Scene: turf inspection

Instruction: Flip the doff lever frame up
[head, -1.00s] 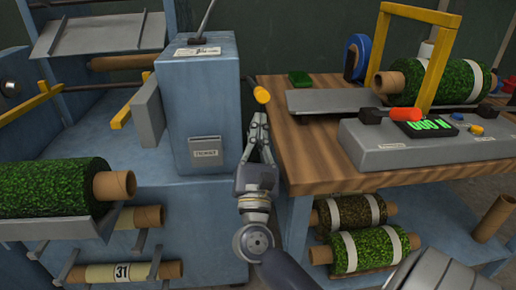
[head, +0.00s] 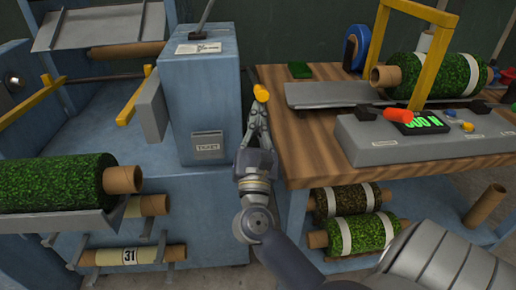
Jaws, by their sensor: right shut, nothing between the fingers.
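A yellow-orange knob (head: 262,92) sticks out at the right side of the blue machine cabinet (head: 199,75). My right gripper (head: 261,106) points up and away, with its fingers shut and empty. Its tips are right at the underside of the knob; I cannot tell if they touch it. Two yellow bars (head: 137,96) (head: 32,101) show on the machine to the left; I cannot tell whether they belong with the knob as the lever frame. My left gripper is not in view.
A wooden bench (head: 290,135) stands close on the right, with a grey console (head: 385,145) and a yellow arch (head: 436,55). A green turf roll (head: 55,182) rests in a tray at left. Turf rolls (head: 360,234) lie on the shelf below the bench.

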